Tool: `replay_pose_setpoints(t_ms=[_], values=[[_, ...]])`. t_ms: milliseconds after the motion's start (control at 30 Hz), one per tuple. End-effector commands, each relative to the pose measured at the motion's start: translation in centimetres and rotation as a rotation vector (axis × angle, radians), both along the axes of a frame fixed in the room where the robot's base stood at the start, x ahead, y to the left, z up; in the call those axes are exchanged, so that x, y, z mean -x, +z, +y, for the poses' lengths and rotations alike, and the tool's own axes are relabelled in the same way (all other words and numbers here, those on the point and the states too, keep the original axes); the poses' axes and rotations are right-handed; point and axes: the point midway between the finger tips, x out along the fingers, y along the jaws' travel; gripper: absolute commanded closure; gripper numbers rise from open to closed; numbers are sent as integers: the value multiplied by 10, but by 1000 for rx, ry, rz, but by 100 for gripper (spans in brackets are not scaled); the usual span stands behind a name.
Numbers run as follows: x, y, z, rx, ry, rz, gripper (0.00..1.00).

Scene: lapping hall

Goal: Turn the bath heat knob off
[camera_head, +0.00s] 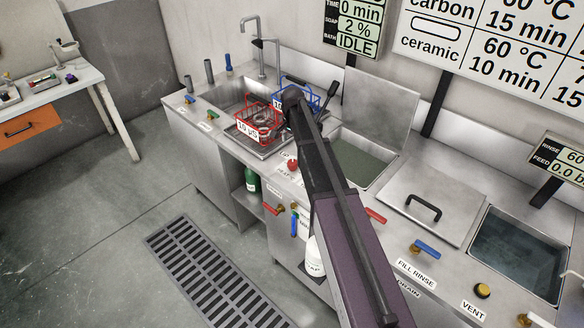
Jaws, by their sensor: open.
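A red knob (292,164) sits on the steel counter edge in front of the covered and open baths, beside small white labels too small to read. I cannot tell for sure that it is the bath heat knob. My dark arm reaches up from the bottom over the counter, just right of the red knob.
A red basket (258,121) and a blue basket (312,97) stand by the sink. Red valve handles (375,215) and a blue one (427,248) line the front. A closed lid (433,204) and a rinse tank (518,254) are at the right. A floor grate (215,270) lies in front.

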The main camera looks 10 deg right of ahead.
Motion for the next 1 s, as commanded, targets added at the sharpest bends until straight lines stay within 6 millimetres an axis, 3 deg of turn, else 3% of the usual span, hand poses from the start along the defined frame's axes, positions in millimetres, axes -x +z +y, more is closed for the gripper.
replay_pose_setpoints(t_ms=[1000], values=[[0,-80,1,0,1,0,8]])
